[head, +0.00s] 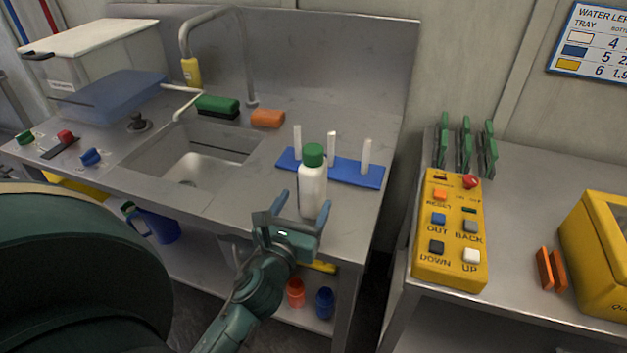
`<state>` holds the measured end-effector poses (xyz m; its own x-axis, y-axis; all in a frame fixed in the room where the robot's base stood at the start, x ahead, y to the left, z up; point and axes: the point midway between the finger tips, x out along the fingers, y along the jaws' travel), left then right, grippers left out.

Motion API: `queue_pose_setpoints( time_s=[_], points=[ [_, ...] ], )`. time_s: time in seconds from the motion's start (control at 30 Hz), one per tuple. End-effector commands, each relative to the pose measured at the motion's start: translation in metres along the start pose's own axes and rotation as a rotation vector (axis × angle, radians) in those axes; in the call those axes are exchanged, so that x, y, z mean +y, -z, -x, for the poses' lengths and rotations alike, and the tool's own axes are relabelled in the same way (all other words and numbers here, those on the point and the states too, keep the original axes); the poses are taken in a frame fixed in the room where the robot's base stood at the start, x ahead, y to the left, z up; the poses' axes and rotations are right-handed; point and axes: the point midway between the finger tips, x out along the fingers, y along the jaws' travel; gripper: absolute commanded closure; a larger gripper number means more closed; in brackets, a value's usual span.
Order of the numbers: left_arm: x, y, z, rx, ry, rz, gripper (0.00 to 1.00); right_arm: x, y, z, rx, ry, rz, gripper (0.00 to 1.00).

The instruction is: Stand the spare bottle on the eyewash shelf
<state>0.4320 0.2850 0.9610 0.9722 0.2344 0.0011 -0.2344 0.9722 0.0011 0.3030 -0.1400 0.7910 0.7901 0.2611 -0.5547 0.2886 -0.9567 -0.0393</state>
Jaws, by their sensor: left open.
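A white bottle with a green cap (313,192) stands upright near the front right edge of the steel sink counter (262,182). I take it to be the spare bottle. My left gripper (304,200) is open at the counter's front edge, with one finger to the left of the bottle's lower part and the other to its right. I cannot tell whether either finger touches it. My right gripper is not in view. I see nothing that I can clearly name as the eyewash shelf.
A blue rack with white pegs (357,175) lies behind the bottle. The sink basin (200,168), green brush (217,104) and orange sponge (267,118) are further left. A yellow button panel (427,230) lies on the right bench. Red (295,292) and blue (325,303) containers stand below.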

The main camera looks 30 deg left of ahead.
Motion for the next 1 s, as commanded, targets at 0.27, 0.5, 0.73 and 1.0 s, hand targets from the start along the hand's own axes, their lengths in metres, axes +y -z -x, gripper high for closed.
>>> queue_pose_setpoints(
  time_s=[0.27, 0.5, 0.73, 1.0],
  points=[
    [0.001, 0.000, -0.024, 0.000, -0.001, 0.001, 0.31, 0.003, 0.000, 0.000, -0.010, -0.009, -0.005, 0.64],
    [0.003, 0.002, -0.059, 0.000, -0.001, 0.002, 0.31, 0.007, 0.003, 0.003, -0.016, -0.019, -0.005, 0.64],
    [0.003, 0.004, -0.069, 0.002, -0.001, 0.001, 0.31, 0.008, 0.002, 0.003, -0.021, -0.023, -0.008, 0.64],
    [0.003, 0.004, -0.069, 0.002, 0.000, 0.001, 0.42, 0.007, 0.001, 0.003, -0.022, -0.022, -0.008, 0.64]
  ],
)
